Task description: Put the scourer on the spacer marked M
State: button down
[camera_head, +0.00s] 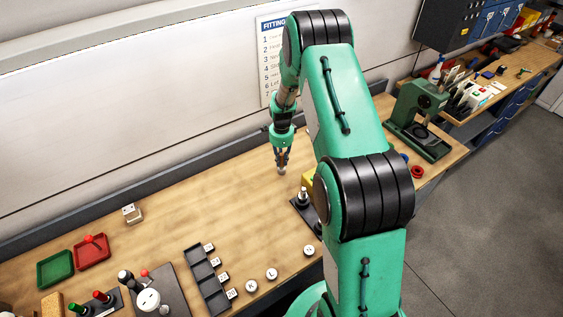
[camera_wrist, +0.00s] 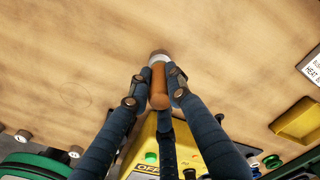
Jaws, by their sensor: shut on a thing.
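My gripper (camera_head: 282,160) is above the bare bench, with its blue fingers shut on an orange-brown cylinder with a pale metal-like end. In the wrist view the gripper (camera_wrist: 160,78) closes around this cylinder (camera_wrist: 159,100). I cannot tell whether it is the scourer. A tan, sponge-like block (camera_head: 52,304) stands at the lower left in the head view. White round spacers with letters lie on the near bench: one at the right (camera_head: 309,250), one in the middle (camera_head: 271,274) and one at the left (camera_head: 251,286). Their letters are too small to read surely.
A dark compartment tray (camera_head: 197,262) with labels lies left of the spacers. Green (camera_head: 55,269) and red (camera_head: 80,257) trays are at the far left. A dark stand with a post (camera_head: 303,195) is close to my arm. A green press (camera_head: 420,115) stands right. The back-middle bench is clear.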

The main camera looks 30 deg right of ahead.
jog(key=shift+f, duration=0.7)
jog(key=shift+f, duration=0.15)
jog(key=c, duration=1.6)
grip_release()
notch_tip(320, 180, up, 12)
jog(key=shift+r+b, duration=0.15)
jog(key=shift+b, duration=0.45)
